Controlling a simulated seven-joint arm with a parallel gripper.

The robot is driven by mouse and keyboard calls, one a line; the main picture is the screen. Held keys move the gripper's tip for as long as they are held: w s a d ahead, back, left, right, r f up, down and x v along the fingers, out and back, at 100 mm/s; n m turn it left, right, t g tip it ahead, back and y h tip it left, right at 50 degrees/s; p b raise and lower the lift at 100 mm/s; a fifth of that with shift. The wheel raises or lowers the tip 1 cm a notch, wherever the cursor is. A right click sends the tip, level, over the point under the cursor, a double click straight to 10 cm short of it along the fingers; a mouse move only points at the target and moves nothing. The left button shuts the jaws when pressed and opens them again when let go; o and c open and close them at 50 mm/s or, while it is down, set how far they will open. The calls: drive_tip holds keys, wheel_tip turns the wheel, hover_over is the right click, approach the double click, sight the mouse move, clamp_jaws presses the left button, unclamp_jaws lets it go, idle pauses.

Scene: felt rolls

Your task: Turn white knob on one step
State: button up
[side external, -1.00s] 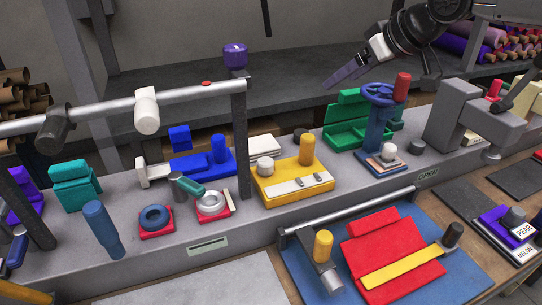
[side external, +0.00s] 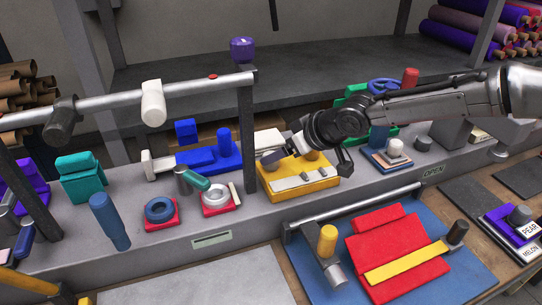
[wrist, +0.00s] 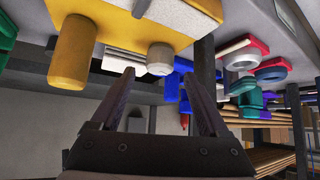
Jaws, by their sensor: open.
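The yellow base (side external: 318,187) has a white knob (wrist: 160,55) and a yellow post (wrist: 74,48), which show upside down in the wrist view. In that view my gripper (wrist: 159,76) is open and empty, with one fingertip on each side of the white knob's line. I cannot tell whether the fingers touch the knob. In the side view my gripper (side external: 270,157) is at the left back part of the yellow base and hides the knob. Another white knob (side external: 395,146) stands on a small block to the right.
A dark upright post (side external: 246,130) stands close to the left of my gripper. A white roller (side external: 153,103) hangs on the rail.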

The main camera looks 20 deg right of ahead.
sight(273, 167)
drive_tip(key=shift+x, duration=2.3)
clamp_jaws()
